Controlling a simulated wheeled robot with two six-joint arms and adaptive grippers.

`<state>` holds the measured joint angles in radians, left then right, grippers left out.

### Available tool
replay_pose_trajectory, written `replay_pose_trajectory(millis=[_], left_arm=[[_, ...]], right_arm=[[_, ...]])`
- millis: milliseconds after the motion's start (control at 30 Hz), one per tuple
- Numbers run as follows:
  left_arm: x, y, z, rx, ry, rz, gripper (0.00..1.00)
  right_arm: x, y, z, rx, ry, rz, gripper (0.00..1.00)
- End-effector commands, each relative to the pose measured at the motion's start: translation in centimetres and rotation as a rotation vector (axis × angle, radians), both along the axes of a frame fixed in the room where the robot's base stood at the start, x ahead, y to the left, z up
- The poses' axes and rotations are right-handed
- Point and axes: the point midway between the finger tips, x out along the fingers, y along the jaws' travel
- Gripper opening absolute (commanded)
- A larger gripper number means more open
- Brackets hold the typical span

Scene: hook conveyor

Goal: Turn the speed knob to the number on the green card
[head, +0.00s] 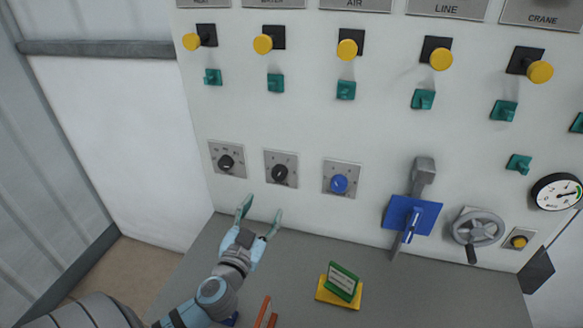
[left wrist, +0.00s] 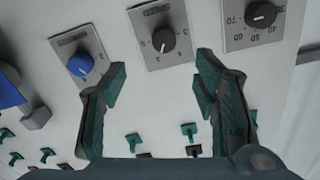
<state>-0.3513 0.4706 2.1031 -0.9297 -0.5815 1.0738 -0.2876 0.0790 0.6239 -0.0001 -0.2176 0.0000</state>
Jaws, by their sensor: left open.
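Three knobs on square metal plates sit in a row on the panel: a left black knob (head: 226,162), a middle black knob (head: 280,173) and a blue knob (head: 339,184). I cannot read which is labelled speed. My left gripper (head: 260,212) is open and empty, below the left and middle knobs. In the left wrist view the middle knob (left wrist: 164,40) lies ahead between the fingers, apart from them, with small digits around it. The left black knob (left wrist: 262,15) has larger numbers. The green card (head: 343,281) stands on a yellow base; its writing is too small to read.
Yellow buttons (head: 263,44) and green switches (head: 276,83) fill the panel above. A blue lever plate (head: 408,215), a handwheel (head: 478,228) and a gauge (head: 556,192) are at right. Orange handles (head: 263,312) lie on the grey desk (head: 430,290) near my arm.

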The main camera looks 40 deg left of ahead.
Motion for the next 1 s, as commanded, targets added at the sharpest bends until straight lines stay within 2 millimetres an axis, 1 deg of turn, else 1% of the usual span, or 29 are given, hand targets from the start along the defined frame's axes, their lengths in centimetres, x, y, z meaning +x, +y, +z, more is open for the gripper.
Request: replay_pose_trajectory(millis=[67, 167, 267, 300, 367, 400, 533, 600, 733, 967, 1000], left_arm=[[0.6, 0.2, 0.1, 0.001, -0.002, 0.000, 0.55], [2.3, 0.7, 0.3, 0.001, -0.002, -0.002, 0.55], [5.0, 1.6, 0.3, 0.000, -0.002, -0.001, 0.55], [6.2, 2.0, 0.4, 0.000, -0.003, -0.001, 0.55], [7.9, 2.6, 0.3, 0.000, -0.002, -0.001, 0.55], [9.0, 3.0, 0.2, -0.001, -0.002, -0.001, 0.55], [11.7, 4.0, 0.0, -0.002, -0.001, -0.001, 0.55], [12.6, 4.4, -0.1, -0.001, 0.000, 0.000, 0.55], [13.4, 4.7, -0.2, -0.001, 0.001, 0.000, 0.55], [13.6, 4.7, -0.2, 0.000, 0.001, -0.001, 0.55], [13.5, 4.7, -0.2, 0.000, 0.001, -0.001, 0.52]], right_arm=[[0.0, 0.0, 0.2, -0.001, 0.001, 0.000, 0.29], [-0.3, -0.1, 0.7, -0.001, 0.006, 0.000, 0.29], [-1.5, -0.1, 1.2, -0.002, 0.024, 0.000, 0.29], [-1.9, -0.1, 1.5, -0.002, 0.032, -0.001, 0.29], [-2.3, -0.1, 1.7, -0.002, 0.039, -0.001, 0.29], [-2.4, -0.1, 1.9, -0.002, 0.040, -0.001, 0.29], [-1.9, -0.1, 1.9, -0.002, 0.032, -0.001, 0.29], [-1.2, -0.1, 1.9, -0.002, 0.021, 0.000, 0.29], [-0.5, -0.1, 1.9, -0.001, 0.008, 0.000, 0.29], [-1.0, -0.1, 1.9, -0.001, 0.016, 0.000, 0.29], [-1.1, -0.1, 1.9, -0.002, 0.019, 0.000, 0.29]])
